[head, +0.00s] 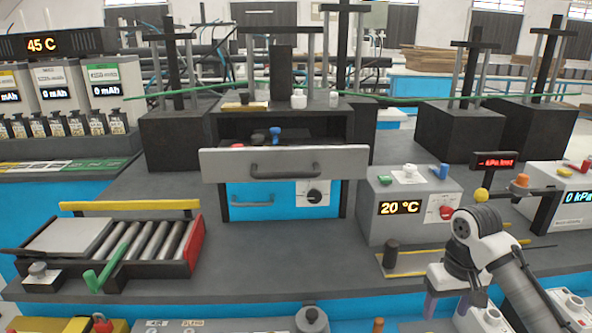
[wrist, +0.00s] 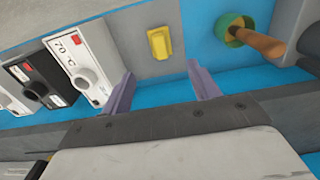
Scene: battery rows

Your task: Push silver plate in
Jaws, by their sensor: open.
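A flat silver plate (head: 70,238) lies at the left end of a roller tray (head: 125,272) in the head view, with bare metal rollers to its right. A silver drawer front (head: 235,165) with a dark handle stands out from the dark cabinet in the middle; which of the two the task means I cannot tell. My gripper (head: 446,306) is at the lower right, far from both, pointing down at the bench's front edge. In the wrist view its purple fingers (wrist: 163,88) are apart with nothing between them. Neither silver piece shows there.
A green lever (head: 106,268) stands at the tray's front and a yellow bar (head: 130,206) runs behind it. A grey 20 °C box (head: 385,225) stands between the cabinet and my arm. The bench before the cabinet is clear. A yellow switch (wrist: 160,43) lies beyond my fingers.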

